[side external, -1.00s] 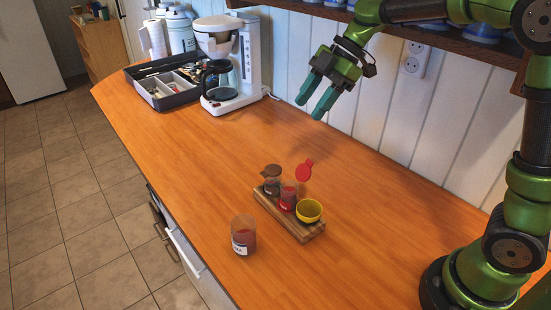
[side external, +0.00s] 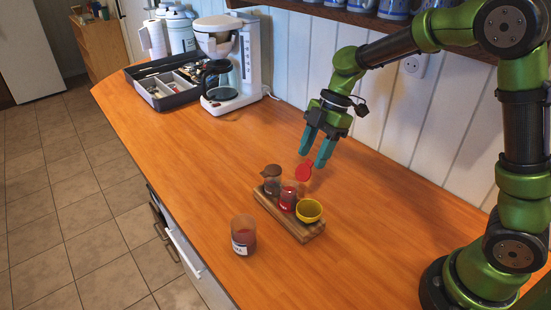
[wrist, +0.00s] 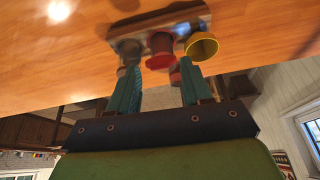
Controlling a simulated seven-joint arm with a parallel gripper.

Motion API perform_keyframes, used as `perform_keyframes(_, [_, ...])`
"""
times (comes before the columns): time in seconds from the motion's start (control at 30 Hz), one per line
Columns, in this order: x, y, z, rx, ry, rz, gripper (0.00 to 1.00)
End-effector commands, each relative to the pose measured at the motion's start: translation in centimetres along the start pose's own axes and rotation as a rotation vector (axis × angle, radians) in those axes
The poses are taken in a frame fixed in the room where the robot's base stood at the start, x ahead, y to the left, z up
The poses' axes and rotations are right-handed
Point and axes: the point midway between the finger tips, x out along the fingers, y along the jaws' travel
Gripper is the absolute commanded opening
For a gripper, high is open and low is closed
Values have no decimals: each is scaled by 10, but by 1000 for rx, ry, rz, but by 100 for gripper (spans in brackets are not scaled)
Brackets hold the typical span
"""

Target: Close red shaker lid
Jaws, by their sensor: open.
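The picture does not show clearly whether a finger touches the lid.
A glass jar with reddish contents (side external: 243,235) stands in front of the wooden board (side external: 300,231). A coffee maker (side external: 226,62) and a grey utensil tray (side external: 172,101) are at the far end. The wall is behind; the counter (side external: 190,145) between is clear.

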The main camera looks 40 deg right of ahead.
Motion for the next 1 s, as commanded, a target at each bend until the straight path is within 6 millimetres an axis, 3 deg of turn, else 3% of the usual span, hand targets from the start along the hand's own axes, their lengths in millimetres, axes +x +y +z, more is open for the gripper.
perform_keyframes(0.37, [7,0,0,0,0,1,49])
perform_keyframes(0.7, [6,0,0,0,0,1,0])
perform_keyframes(1.0, [6,0,-3,-3,-26,1,0])
